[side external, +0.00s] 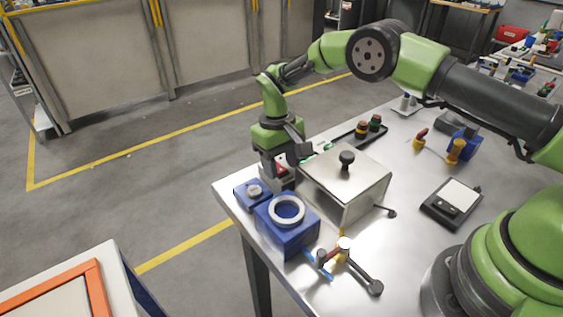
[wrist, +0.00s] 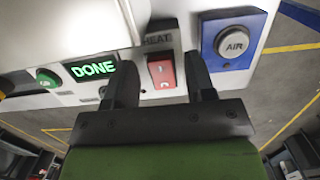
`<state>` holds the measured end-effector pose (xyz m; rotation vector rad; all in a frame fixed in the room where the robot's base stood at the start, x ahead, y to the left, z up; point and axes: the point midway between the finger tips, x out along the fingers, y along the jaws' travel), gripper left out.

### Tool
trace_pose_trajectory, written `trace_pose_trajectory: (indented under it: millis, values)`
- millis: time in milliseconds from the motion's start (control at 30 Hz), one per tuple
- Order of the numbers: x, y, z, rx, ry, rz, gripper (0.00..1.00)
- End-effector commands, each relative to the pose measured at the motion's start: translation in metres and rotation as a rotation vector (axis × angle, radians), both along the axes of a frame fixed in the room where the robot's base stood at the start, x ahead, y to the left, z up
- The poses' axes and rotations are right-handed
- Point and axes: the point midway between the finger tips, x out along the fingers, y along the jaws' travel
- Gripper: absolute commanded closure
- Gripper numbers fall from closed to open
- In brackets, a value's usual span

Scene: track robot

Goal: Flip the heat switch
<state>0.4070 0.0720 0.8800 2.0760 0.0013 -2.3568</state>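The heat switch (wrist: 162,72) is a red rocker in a grey housing under the label HEAT, seen in the wrist view. My gripper (wrist: 161,60) is open, with one dark finger on each side of the switch in that view. Nothing shows between the fingers except the switch face. Whether a finger touches it I cannot tell. In the side external view my gripper (side external: 280,168) is low at the far edge of the table, beside the silver box (side external: 345,177), and largely hides the switch.
A blue AIR button box (wrist: 235,42) stands right of the switch in the wrist view. A lit green DONE display (wrist: 92,69) and a green button (wrist: 46,78) are at left. A blue block with a white ring (side external: 287,230) stands near my gripper in the side view.

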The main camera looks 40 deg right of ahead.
Motion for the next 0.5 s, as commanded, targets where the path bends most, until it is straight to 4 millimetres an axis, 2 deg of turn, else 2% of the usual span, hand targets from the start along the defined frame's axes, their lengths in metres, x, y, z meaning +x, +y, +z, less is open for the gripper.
trace_pose_trajectory:
  millis: [300, 367, 500]
  values:
    - [0.000, 0.000, 0.003, 0.000, 0.001, -0.001, 0.49]
    - [0.001, 0.000, 0.008, 0.000, 0.000, -0.001, 0.49]
    - [0.005, 0.000, 0.032, 0.001, -0.004, -0.001, 0.49]
